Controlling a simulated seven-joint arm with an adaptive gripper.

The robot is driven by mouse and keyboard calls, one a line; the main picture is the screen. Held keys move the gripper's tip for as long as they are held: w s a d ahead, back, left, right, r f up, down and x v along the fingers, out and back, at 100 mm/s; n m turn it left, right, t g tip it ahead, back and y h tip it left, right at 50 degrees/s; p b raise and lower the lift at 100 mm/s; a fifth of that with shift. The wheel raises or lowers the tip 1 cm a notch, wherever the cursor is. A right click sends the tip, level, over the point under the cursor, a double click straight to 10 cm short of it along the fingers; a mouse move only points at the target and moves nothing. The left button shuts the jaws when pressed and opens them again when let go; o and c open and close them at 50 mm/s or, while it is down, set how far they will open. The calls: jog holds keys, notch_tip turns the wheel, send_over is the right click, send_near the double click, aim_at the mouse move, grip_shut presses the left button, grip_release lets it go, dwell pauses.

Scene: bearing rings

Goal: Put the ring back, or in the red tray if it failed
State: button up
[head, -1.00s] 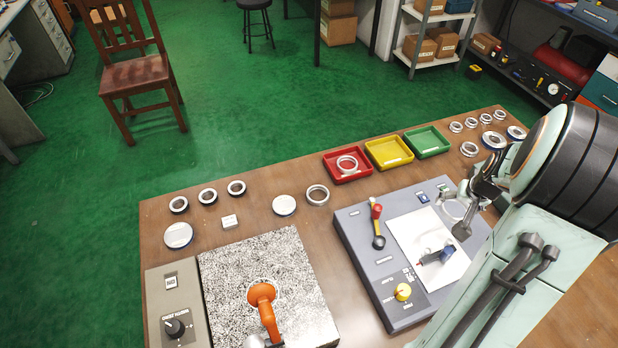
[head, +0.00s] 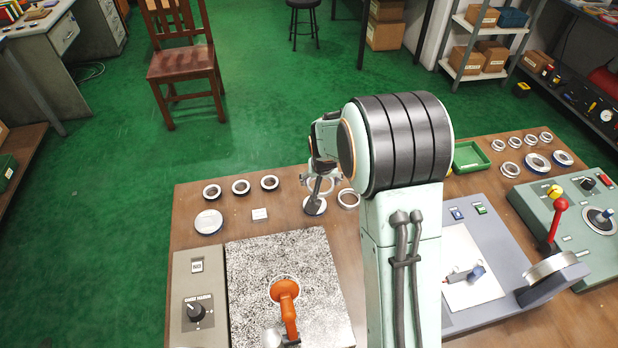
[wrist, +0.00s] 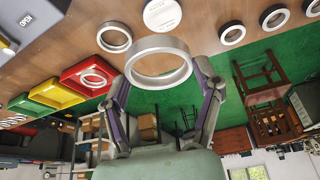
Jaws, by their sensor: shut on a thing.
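My gripper (wrist: 160,88) is shut on a silver ring (wrist: 135,71), held in the air between the two fingers in the wrist view. In the head view my gripper (head: 320,182) is partly hidden by my arm, above the back of the bench. The red tray (wrist: 71,77) shows at the left of the wrist view with a pale ring (wrist: 83,80) lying in it. In the head view my arm hides the red tray. Another silver ring (head: 348,198) lies on the bench beside a round pale disc (head: 314,206), under and beside my gripper.
Yellow (wrist: 49,92) and green trays (head: 470,157) stand beside the red one. Several dark-edged rings (head: 240,187) lie along the left back edge. More rings (head: 510,169) lie at the right. A speckled plate (head: 250,290) and control boxes fill the front.

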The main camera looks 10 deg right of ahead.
jog(key=w+f, duration=0.3)
jog(key=w, duration=0.1)
jog(key=w+f, duration=0.3)
jog(key=w, duration=0.2)
jog(key=w+f, duration=0.3)
jog(key=w, duration=0.1)
jog(key=shift+w+d+f, duration=0.1)
jog(key=shift+w+f, duration=0.4)
jog(key=shift+f, duration=1.45)
jog(key=shift+f, duration=0.1)
jog(key=o, duration=1.2)
